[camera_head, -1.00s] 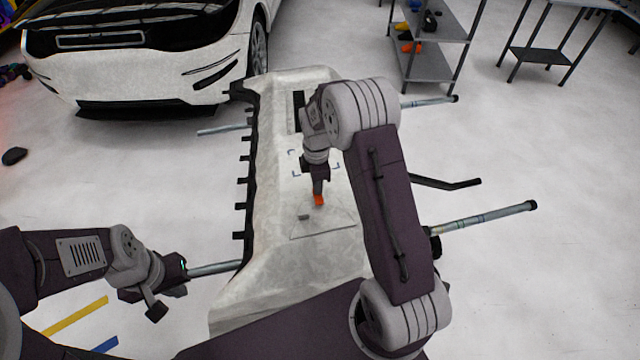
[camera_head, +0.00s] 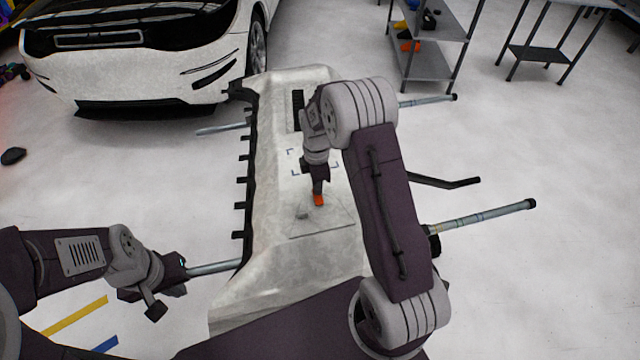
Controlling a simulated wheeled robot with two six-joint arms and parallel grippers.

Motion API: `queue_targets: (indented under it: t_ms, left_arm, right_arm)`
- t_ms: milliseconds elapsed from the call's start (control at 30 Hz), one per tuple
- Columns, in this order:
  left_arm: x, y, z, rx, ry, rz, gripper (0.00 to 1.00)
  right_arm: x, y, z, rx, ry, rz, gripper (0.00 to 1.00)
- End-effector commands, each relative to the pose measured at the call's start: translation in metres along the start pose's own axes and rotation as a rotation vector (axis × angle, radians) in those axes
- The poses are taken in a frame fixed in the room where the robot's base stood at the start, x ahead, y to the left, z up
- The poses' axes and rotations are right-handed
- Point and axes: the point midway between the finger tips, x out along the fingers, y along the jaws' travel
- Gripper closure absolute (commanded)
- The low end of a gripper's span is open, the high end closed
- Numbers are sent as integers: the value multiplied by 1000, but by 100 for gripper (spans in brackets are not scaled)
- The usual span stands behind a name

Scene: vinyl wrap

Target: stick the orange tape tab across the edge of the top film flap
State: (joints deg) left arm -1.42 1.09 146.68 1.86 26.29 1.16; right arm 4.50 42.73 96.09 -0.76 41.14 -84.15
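The orange tape tab (camera_head: 319,200) is at the fingertips of my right gripper (camera_head: 318,190), over the upper part of the film flap. The gripper points down and looks shut on the tab. The film flap (camera_head: 325,222) is a faint, nearly clear outlined patch on the pale bumper-like panel (camera_head: 270,180). A small grey piece (camera_head: 303,215) lies on the flap, left of the tab. I cannot tell whether the tab touches the film. My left gripper (camera_head: 160,300) is at the lower left, away from the panel, and its fingers are unclear.
The panel rests on a stand with metal bars (camera_head: 485,217) sticking out at the sides. Blue corner marks (camera_head: 295,172) and a dark slot (camera_head: 298,110) lie farther up the panel. A white car (camera_head: 150,60) and grey shelves (camera_head: 430,65) stand behind. The floor at right is clear.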

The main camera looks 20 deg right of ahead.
Motion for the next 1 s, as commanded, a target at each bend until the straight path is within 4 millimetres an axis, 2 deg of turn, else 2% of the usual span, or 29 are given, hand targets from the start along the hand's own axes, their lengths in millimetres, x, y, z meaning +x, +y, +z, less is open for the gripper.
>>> queue_targets:
  t_ms: [600,1000]
  left_arm:
    - [4,0,0,0,0,0,100]
    - [3,0,0,0,0,0,100]
  right_arm:
    - [10,0,0,0,0,-1,100]
    - [9,0,0,0,0,-1,100]
